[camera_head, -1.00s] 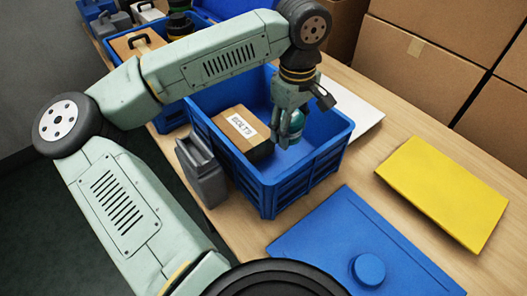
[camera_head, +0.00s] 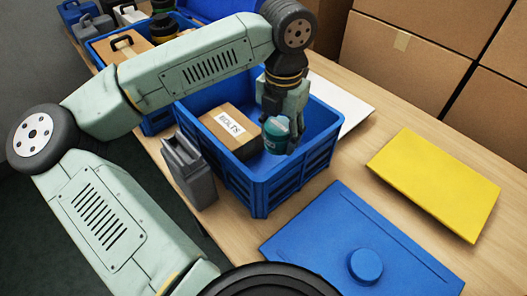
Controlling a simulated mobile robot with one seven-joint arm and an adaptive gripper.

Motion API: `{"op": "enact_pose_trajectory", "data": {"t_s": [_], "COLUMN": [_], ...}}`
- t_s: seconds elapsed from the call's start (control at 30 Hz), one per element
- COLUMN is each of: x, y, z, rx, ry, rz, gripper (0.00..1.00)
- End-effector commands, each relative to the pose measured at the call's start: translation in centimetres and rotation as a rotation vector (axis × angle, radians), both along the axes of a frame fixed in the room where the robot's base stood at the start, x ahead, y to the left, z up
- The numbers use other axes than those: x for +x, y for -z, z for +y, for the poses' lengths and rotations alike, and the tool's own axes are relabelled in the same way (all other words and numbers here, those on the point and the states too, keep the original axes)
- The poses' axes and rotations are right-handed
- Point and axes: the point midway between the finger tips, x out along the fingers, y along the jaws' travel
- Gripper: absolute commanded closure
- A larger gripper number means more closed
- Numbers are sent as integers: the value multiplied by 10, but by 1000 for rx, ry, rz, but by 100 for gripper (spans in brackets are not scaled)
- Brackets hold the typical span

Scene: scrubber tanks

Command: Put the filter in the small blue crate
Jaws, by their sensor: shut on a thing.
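The filter, a teal cylinder with a pale band (camera_head: 275,136), is held in my gripper (camera_head: 286,128). The gripper points down inside the opening of a blue crate (camera_head: 290,183) in the middle of the view. The fingers are shut around the filter and partly hide it. The filter is beside a cardboard box labelled "BOLTS" (camera_head: 228,125), which lies in the left part of this crate. I cannot tell whether the filter touches the crate floor.
A grey jug (camera_head: 188,170) stands against the crate's left side. A blue lid with a round knob (camera_head: 330,225) and a yellow panel (camera_head: 435,180) lie on the table. Another blue crate (camera_head: 157,122) is partly behind my arm.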

Motion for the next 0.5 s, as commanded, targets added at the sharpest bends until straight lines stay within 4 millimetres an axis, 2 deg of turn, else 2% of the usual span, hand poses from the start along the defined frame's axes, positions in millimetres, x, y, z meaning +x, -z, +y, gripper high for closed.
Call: {"op": "enact_pose_trajectory", "data": {"t_s": [0.2,0.37,0.5], "x": [-1,-1,-1], "y": [38,53,73], "z": [0,0,0], "rx": [-2,-2,-3], "ry": [0,1,1], "rz": [3,3,3], "gripper": [78,78,78]}}
